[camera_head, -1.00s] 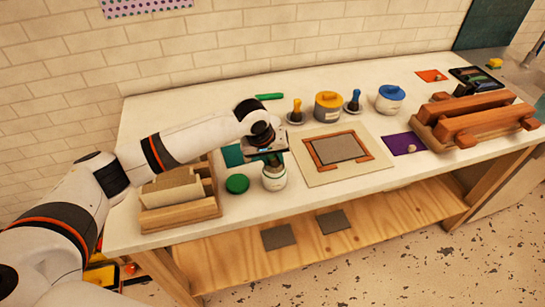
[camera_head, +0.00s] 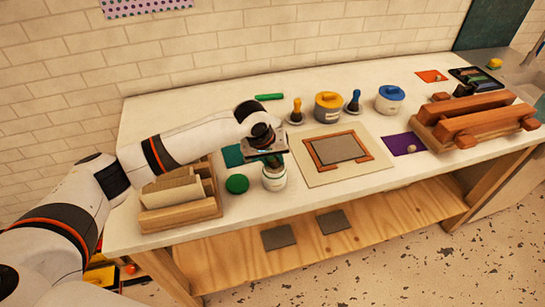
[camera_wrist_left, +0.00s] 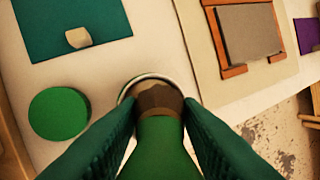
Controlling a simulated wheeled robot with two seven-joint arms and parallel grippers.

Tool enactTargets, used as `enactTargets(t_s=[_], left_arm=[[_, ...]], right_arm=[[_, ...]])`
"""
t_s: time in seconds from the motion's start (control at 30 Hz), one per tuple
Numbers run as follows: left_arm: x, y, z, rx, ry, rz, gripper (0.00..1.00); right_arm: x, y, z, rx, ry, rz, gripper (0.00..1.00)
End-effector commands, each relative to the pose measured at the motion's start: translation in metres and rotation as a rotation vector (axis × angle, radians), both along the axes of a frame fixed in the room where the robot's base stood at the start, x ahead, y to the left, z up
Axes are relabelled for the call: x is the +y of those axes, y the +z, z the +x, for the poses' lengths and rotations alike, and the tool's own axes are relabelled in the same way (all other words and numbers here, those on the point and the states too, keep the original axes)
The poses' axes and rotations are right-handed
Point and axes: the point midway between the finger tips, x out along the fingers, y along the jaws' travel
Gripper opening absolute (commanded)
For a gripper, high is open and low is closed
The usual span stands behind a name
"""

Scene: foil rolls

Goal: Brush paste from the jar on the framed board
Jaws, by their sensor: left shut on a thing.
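My left gripper (camera_head: 270,157) is shut on a green-handled brush (camera_wrist_left: 160,145), right above the open white jar (camera_head: 274,180). In the left wrist view, the brush's brown lower part lies over the jar's round mouth, whose pale rim (camera_wrist_left: 136,87) shows around it. I cannot tell how deep the tip reaches. The framed board (camera_head: 315,176) lies to the right of the jar, with a grey plate (camera_head: 338,149) inside a red-brown frame (camera_head: 310,146). It also shows at upper right in the left wrist view (camera_wrist_left: 215,80). My right gripper is out of view.
A green lid (camera_head: 237,184) lies left of the jar, and a wooden rack (camera_head: 180,220) stands further left. Behind the board are a yellow-lidded pot (camera_head: 328,106) and orange and blue brushes. A wooden press (camera_head: 480,122) stands at right.

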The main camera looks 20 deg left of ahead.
Motion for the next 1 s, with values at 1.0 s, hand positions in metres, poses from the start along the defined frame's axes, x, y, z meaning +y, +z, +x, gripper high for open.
enactTargets(t_s=[1.0], left_arm=[[-0.0002,-0.0079,-0.0003,0.001,0.000,0.000,0.09]], right_arm=[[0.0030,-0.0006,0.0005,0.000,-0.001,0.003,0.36]])
